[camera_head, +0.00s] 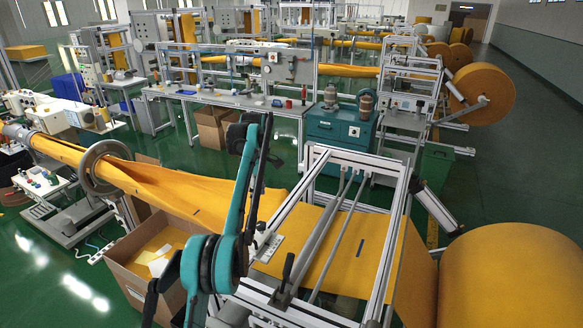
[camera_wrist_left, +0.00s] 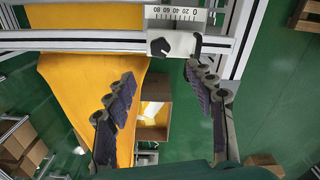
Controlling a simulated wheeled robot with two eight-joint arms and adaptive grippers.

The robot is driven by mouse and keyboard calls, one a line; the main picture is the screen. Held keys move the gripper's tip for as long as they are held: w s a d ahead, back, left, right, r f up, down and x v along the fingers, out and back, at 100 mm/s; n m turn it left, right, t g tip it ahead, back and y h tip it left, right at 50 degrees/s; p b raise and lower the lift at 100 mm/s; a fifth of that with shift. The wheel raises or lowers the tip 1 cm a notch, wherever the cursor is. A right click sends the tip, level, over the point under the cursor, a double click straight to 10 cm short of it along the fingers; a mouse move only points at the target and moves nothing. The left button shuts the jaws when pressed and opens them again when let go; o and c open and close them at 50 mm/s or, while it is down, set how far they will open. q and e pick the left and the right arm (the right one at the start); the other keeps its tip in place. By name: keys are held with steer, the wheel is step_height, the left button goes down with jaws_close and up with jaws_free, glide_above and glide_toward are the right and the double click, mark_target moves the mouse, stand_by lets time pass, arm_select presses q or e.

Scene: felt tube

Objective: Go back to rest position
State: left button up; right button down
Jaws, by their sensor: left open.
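My left gripper (camera_wrist_left: 160,72) is open in the left wrist view, with nothing between its dark padded fingers. A white scale (camera_wrist_left: 174,13) with a black knob (camera_wrist_left: 160,47) lies beyond the fingertips on a metal frame. I cannot tell how far apart they are. In the head view my teal and black left arm rises in the middle, in front of the orange felt tube (camera_head: 170,185). My right gripper is in neither view.
The metal frame (camera_head: 384,245) stands close to the right of my arm. A large orange felt roll (camera_head: 510,275) is at the lower right. An open cardboard box (camera_head: 125,275) with scraps stands below the tube. A teal cabinet (camera_head: 338,132) is behind; green floor is free at lower left.

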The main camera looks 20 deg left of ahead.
arm_select(q)
steer(key=s+d+r+m+t, duration=0.2)
steer(key=s+d+r+m, duration=0.25)
steer(key=s, duration=0.25)
steer(key=s+d+r+m+t, duration=0.1)
steer(key=s+d+r+m, duration=0.35)
steer(key=s+d, duration=0.2)
steer(key=s+d+f+m+t, duration=0.1)
steer(key=s+d+f+m, duration=0.15)
steer(key=s, duration=0.45)
steer(key=s+d+f+m+t, duration=0.1)
steer(key=s+f+m, duration=0.2)
steer(key=s, duration=0.3)
steer(key=s+d+f+m+t, duration=0.25)
steer(key=s+f+m, duration=0.25)
steer(key=s+f, duration=0.45)
step_height(320, 180, down, 21)
steer(key=b, duration=2.1)
steer(key=shift+s+f+b, duration=0.2)
steer(key=shift+s+b, duration=0.2)
